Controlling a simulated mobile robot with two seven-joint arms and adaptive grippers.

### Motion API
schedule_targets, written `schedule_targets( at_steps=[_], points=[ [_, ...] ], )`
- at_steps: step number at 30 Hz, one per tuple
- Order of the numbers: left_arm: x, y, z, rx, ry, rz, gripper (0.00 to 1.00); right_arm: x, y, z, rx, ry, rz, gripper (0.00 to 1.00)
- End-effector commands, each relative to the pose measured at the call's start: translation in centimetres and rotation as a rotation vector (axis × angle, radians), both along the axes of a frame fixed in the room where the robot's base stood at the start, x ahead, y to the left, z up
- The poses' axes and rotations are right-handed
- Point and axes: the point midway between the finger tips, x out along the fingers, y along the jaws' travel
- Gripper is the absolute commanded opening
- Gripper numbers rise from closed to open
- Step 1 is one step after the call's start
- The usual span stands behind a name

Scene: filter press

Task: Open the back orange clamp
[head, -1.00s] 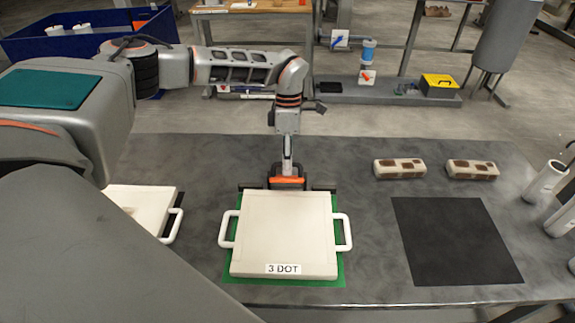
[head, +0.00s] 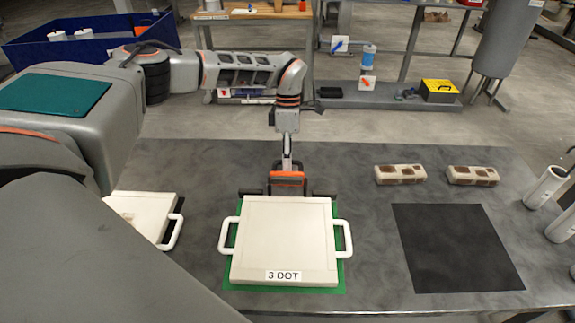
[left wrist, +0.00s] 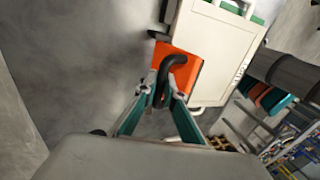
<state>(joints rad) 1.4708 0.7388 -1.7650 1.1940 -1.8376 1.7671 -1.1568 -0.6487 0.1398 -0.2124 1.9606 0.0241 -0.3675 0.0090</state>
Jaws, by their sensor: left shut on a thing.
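The back orange clamp (head: 287,180) sits at the far edge of the cream press plate marked "3 DOT" (head: 285,235). In the left wrist view the clamp shows as an orange block (left wrist: 190,72) with a black curved handle (left wrist: 167,75). My left gripper (head: 287,161) is above the clamp, and its teal fingers (left wrist: 163,96) are closed around the black handle. The fingers hide part of the handle. The clamp's orange face is visible beside the plate edge. My right gripper is not in view.
A second cream plate (head: 145,215) lies at the left, partly hidden by my arm. White cylinders (head: 545,186) stand at the right edge. The table between the plate and mat is clear.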

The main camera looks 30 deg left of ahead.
Motion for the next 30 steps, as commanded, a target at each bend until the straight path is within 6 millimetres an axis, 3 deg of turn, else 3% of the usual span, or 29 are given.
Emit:
schedule_targets(
  at_steps=[30],
  points=[
    [1.9, 0.9, -0.3, -0.001, -0.004, 0.002, 0.01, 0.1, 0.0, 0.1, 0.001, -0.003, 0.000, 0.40]
  ],
)
